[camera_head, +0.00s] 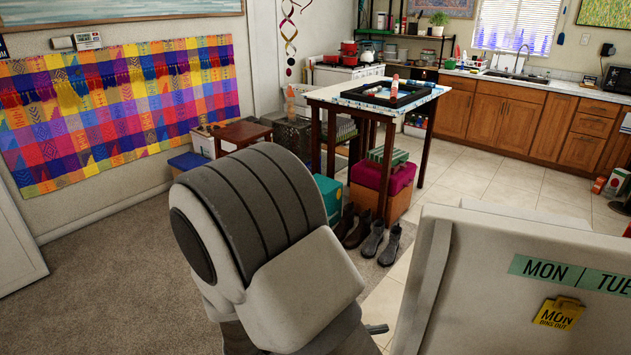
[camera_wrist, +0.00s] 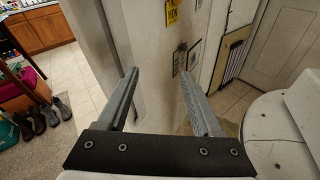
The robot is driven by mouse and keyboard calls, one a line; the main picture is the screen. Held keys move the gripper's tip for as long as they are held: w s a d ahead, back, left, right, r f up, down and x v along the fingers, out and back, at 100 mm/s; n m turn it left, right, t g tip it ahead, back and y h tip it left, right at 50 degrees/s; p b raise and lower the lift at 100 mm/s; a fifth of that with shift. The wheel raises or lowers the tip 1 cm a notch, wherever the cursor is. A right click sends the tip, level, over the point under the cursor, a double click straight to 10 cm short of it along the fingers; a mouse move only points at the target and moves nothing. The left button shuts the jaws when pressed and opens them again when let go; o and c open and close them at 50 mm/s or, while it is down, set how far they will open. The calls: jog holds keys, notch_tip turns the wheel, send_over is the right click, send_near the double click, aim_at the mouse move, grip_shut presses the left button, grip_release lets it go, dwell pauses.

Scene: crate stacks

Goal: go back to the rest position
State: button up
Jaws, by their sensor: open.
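My gripper (camera_wrist: 160,75) shows in the wrist view with its two grey fingers apart and nothing between them. A pale upright panel or cabinet side stands just beyond the fingertips; I cannot tell whether they touch it. In the head view my white and grey arm fills the lower middle and my gripper is not visible there.
A pale board (camera_head: 520,290) with day labels stands close at the lower right. A high table (camera_head: 395,105) bears a black tray (camera_head: 388,95). Boots (camera_head: 375,240) and a magenta-topped box (camera_head: 382,180) are on the floor by it. Carpet (camera_head: 100,290) at left is clear.

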jog(key=s+d+r+m+g+y, duration=0.5)
jog(key=m+y, duration=0.3)
jog(key=m, duration=0.3)
notch_tip(320, 180, up, 12)
jog(key=s+a+m+t+y, duration=0.2)
jog(key=m+t+y, duration=0.4)
jog(key=m+y, duration=0.1)
jog(key=shift+s+a+r+m+t, duration=0.2)
jog(key=shift+m+t, duration=0.1)
jog(key=shift+m, duration=0.2)
jog(key=shift+c, duration=1.4)
jog(key=shift+d, duration=0.15)
